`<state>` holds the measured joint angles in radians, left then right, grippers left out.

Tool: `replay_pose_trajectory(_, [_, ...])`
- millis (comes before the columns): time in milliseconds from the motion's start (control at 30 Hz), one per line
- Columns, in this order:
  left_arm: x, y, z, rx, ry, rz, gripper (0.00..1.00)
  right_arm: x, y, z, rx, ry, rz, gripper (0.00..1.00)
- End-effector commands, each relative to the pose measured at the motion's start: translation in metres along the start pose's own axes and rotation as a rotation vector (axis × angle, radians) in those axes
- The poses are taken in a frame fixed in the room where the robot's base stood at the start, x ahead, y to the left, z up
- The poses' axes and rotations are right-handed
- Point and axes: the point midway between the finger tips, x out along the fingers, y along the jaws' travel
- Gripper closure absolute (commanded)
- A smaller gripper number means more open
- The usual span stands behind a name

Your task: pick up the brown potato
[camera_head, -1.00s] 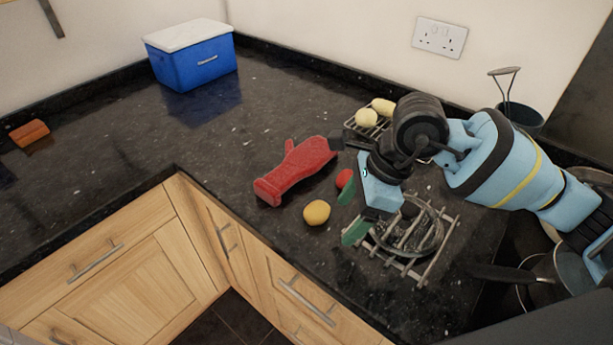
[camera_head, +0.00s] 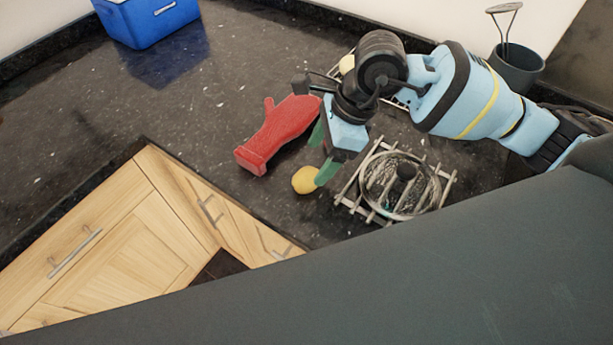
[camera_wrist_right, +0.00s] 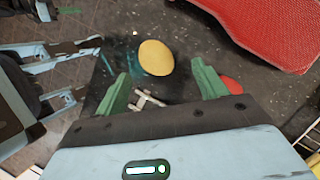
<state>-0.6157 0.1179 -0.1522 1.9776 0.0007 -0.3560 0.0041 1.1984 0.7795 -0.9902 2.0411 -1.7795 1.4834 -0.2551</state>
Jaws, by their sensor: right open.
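The potato (camera_head: 305,180) is a rounded yellow-brown thing on the dark counter, just below the red mitt in the head view. My right gripper (camera_head: 321,152) is open, its green fingers pointing down close beside the potato. In the right wrist view the potato (camera_wrist_right: 156,57) lies just beyond the fingertips and roughly between their lines; the open right gripper (camera_wrist_right: 161,76) holds nothing. I cannot tell its exact height above the counter.
The red mitt (camera_head: 280,132) lies beside the potato. A wire rack (camera_head: 446,190) with a round glass lid stands to the right. A red round thing (camera_wrist_right: 231,86) shows behind a finger. The blue cooler (camera_head: 150,20) is at the back left. The counter's front edge is close.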

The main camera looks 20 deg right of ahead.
Motion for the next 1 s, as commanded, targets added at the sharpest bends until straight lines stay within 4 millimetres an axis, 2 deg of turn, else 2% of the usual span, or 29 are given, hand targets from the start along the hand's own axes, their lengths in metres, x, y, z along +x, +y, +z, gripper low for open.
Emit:
replay_pose_trajectory(267, [-0.002,-0.001,-0.015,0.004,0.027,-0.003,0.64,0.029,0.009,-0.002,-0.001,0.000,0.000,0.29])
replay_pose_trajectory(400, [-0.001,-0.002,-0.014,0.004,0.026,-0.003,0.64,0.046,0.008,-0.003,0.000,0.000,0.001,0.29])
replay_pose_trajectory(700, [-0.001,-0.002,-0.013,0.004,0.023,-0.004,0.64,0.052,0.008,-0.003,0.000,0.000,0.000,0.29])
replay_pose_trajectory(767, [-0.001,-0.002,-0.013,0.004,0.023,-0.004,0.64,0.052,0.008,-0.003,0.000,0.000,0.000,0.34])
replay_pose_trajectory(1000, [-0.001,-0.002,-0.012,0.004,0.023,-0.004,0.64,0.051,0.007,-0.003,0.000,0.000,0.000,0.65])
